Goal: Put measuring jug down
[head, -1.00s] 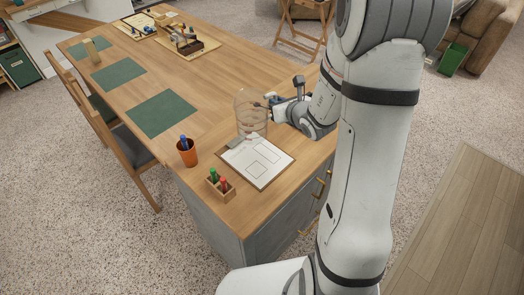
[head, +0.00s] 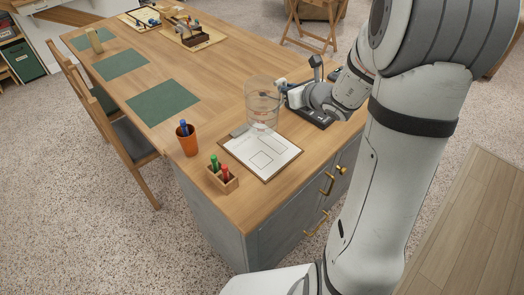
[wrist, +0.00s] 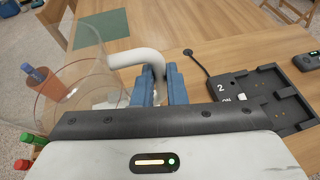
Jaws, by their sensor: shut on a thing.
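The measuring jug (head: 262,104) is a clear, see-through vessel with a white handle. It is upright near the far, clip end of the clipboard. I cannot tell whether its base touches the table. My gripper (head: 284,88) is at the jug's right side. In the wrist view, the blue fingers of my gripper (wrist: 159,86) are shut on the white handle of the jug (wrist: 86,75), whose clear wall fills the left side. The jug's base is partly hidden there by my gripper's body.
The clipboard (head: 262,155) lies in front of the jug. An orange pen cup (head: 188,143) and a wooden marker holder (head: 222,180) stand to the left. A black charging dock (wrist: 262,98) lies right of the jug. Green mats (head: 162,102) and bare wood lie farther back.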

